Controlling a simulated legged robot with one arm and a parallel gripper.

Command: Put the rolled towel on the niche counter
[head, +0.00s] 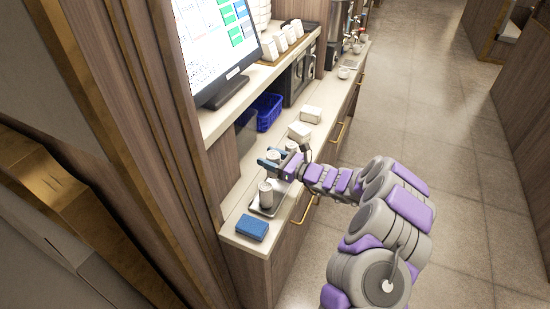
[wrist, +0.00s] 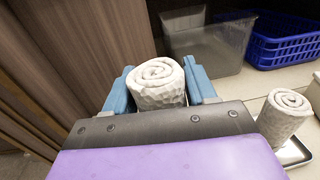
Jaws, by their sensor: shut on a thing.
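My gripper (head: 270,160) is shut on a white rolled towel (wrist: 157,82), standing upright between its two blue fingers in the wrist view. The held towel (head: 273,156) also shows in the head view, over the niche counter (head: 233,212). I cannot tell whether its hidden lower end touches anything.
A blue sponge-like block (head: 252,228) lies near the counter's near end. A clear bin (wrist: 207,48) stands behind the gripper. A monitor (head: 217,45) stands on the shelf above.

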